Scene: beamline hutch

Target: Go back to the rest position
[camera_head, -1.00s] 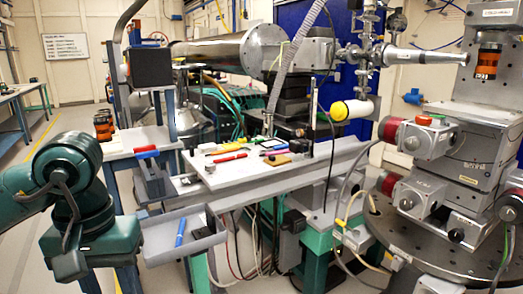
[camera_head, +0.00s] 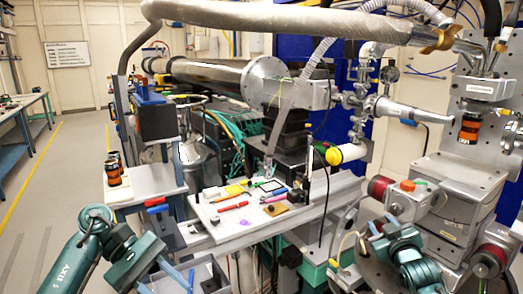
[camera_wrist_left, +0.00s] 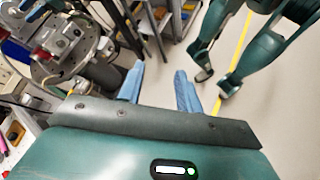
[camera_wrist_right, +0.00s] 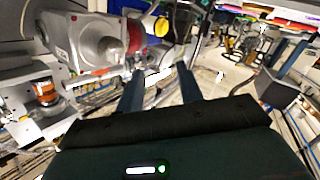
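My left arm comes in at the lower left of the head view. Its gripper (camera_head: 161,279) is low, by the grey tray (camera_head: 217,268) in front of the bench. In the left wrist view, its two blue fingers (camera_wrist_left: 158,88) stand apart with nothing between them. My right gripper (camera_head: 383,223) is at the right of the head view, in front of the sample stage's motors. In the right wrist view, its fingers (camera_wrist_right: 161,90) are also apart and empty. In the head view, part of the tray's inside is hidden by my left gripper.
A white board (camera_head: 240,213) holds pens and small tools. Orange-and-black cylinders stand on the left side table (camera_head: 155,182), and another (camera_head: 469,128) is on the stage at right. A red-ended motor (camera_head: 400,203) is close to my right gripper. Open floor (camera_head: 55,215) lies at left.

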